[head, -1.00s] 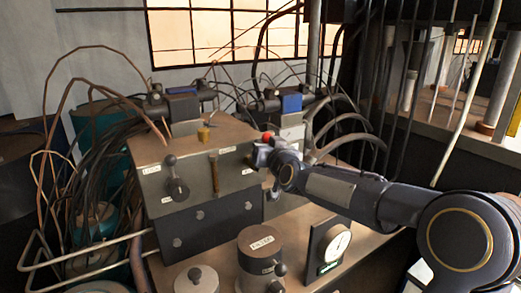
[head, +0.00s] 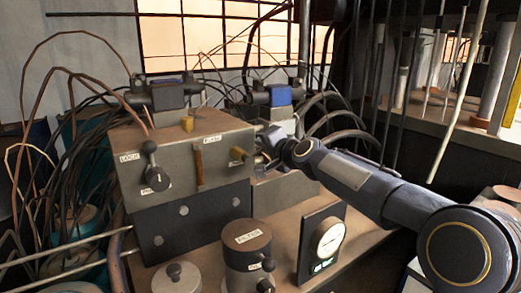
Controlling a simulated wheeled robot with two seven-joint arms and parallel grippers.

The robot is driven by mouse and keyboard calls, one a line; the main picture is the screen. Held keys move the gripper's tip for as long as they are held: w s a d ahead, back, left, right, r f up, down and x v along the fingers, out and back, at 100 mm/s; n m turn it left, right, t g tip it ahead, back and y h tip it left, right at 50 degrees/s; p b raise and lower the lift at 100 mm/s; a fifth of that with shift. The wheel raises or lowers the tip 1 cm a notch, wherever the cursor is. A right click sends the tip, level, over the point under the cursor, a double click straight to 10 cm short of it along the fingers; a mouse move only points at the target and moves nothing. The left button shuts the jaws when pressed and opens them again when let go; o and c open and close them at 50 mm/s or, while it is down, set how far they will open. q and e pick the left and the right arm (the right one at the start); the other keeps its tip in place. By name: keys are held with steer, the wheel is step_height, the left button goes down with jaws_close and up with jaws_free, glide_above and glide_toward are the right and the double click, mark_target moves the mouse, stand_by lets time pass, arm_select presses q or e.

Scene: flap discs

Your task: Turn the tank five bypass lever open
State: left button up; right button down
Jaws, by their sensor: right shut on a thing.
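A grey metal valve block (head: 222,165) stands on the bench, left of centre. On its front face are a black lever (head: 153,165) with a ball knob at the left, a brass-coloured upright handle (head: 199,168) in the middle, and a brass fitting (head: 238,154) at the right end. My right gripper (head: 270,143) is at the block's right end, just right of that fitting. It is shut on a small part there, seemingly a lever, mostly hidden by the jaws. The label beside it is too small to read. My left gripper is out of view.
A round canister labelled FILTER (head: 247,250) and a dial gauge (head: 324,243) stand in front of the block. A smaller lidded pot (head: 175,277) is at the front left. Hoses and cables crowd behind and left. Bare bench (head: 285,222) shows between block and gauge.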

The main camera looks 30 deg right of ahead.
steer(key=shift+d+f+m+y+b, duration=0.25)
steer(key=shift+f+m+b, duration=0.35)
steer(key=shift+m, duration=0.3)
steer(key=shift+d+f+m+y+b, duration=0.2)
steer(key=shift+f+m+b, duration=0.35)
steer(key=shift+m, duration=0.35)
steer(key=c, duration=1.5)
jaws_free()
steer(key=shift+f, duration=0.15)
steer(key=shift+c, duration=0.2)
steer(key=shift+a, duration=0.1)
steer(key=v, duration=0.7)
steer(key=shift+s+b, duration=0.35)
steer(key=shift+s, duration=0.05)
